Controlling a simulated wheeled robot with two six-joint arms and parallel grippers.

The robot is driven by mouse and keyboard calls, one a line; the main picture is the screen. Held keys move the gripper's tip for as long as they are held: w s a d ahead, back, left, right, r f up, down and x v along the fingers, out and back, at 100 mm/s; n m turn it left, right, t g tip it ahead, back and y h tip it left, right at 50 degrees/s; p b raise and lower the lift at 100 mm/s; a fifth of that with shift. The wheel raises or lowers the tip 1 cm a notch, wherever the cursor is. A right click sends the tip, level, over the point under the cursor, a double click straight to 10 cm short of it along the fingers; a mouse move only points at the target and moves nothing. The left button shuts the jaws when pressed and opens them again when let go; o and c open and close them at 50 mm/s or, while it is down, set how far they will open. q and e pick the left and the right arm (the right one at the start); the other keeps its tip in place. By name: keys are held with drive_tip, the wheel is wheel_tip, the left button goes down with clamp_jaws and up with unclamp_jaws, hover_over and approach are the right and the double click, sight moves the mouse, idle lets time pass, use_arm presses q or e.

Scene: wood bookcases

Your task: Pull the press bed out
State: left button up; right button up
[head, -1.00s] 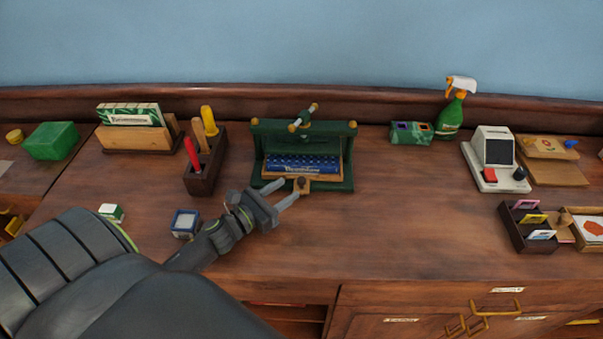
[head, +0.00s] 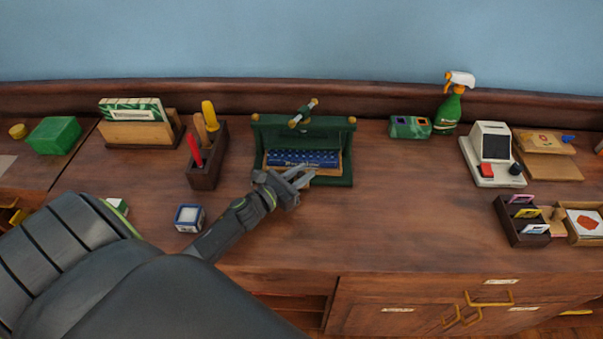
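The green press (head: 343,140) stands upright on the desk against the back, with a crank handle (head: 303,113) on top. Its wooden bed (head: 347,164) sits inside the frame and carries a blue item with white lettering (head: 300,158). My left gripper (head: 306,173) reaches in from the left to the front edge of the bed. Its two fingers are apart, at the small front handle of the bed, which they mostly hide. I cannot see a firm grip on it. My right gripper is not in view.
A dark holder with colored tools (head: 205,170) stands left of the press. A small blue-and-white box (head: 189,218) lies near my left forearm. A green block with openings (head: 410,127) and a spray bottle (head: 450,108) stand to the right.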

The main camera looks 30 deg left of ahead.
use_arm(q)
clamp_jaws()
drive_tip(key=s+d, duration=0.3)
drive_tip(key=s, duration=0.2)
drive_tip(key=s+d, duration=0.3)
drive_tip(key=s, duration=0.2)
drive_tip(key=s+d+b, duration=0.1)
drive_tip(key=s+d, duration=0.3)
drive_tip(key=s, duration=0.2)
drive_tip(key=shift+s, duration=0.1)
drive_tip(key=o, duration=0.6)
unclamp_jaws()
